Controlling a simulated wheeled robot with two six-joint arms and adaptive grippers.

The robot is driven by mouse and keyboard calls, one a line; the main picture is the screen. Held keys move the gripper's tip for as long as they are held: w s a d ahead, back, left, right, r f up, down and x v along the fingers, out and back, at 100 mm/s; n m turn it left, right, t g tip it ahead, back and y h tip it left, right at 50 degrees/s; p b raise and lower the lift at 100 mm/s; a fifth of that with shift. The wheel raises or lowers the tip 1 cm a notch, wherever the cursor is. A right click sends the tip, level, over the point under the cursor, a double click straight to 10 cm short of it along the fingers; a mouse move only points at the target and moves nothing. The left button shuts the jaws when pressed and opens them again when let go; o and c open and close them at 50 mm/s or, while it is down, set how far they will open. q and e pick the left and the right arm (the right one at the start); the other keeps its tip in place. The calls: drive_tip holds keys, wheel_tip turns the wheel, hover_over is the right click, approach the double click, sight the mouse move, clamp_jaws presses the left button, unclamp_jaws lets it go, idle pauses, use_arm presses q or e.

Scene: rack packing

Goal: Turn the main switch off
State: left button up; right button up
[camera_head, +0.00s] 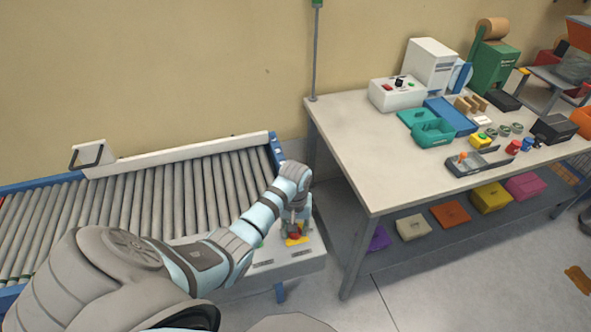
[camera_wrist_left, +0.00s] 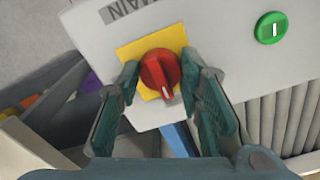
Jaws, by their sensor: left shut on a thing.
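The main switch is a red rotary knob (camera_wrist_left: 158,72) on a yellow square plate (camera_wrist_left: 180,38), under the label "MAIN" (camera_wrist_left: 122,9) in the left wrist view. A white mark on the knob points toward the bottom of that view, slightly right. My left gripper (camera_wrist_left: 161,66) has one finger on each side of the knob and is shut on it. In the head view my left gripper (camera_head: 294,221) reaches down to the red knob (camera_head: 296,236) at the conveyor's near right end, partly covering it. My right gripper is not in view.
A green button marked "I" (camera_wrist_left: 270,28) sits on the same pale panel. The roller conveyor (camera_head: 150,200) extends left. A workbench (camera_head: 345,125) with bins, tools and machines stands to the right, with coloured boxes on its lower shelf.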

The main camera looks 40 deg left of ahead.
use_arm(q)
drive_tip(key=shift+a, duration=0.1)
drive_tip(key=o, duration=1.2)
wheel_tip(320, 180, up, 8)
drive_tip(key=shift+f, duration=0.2)
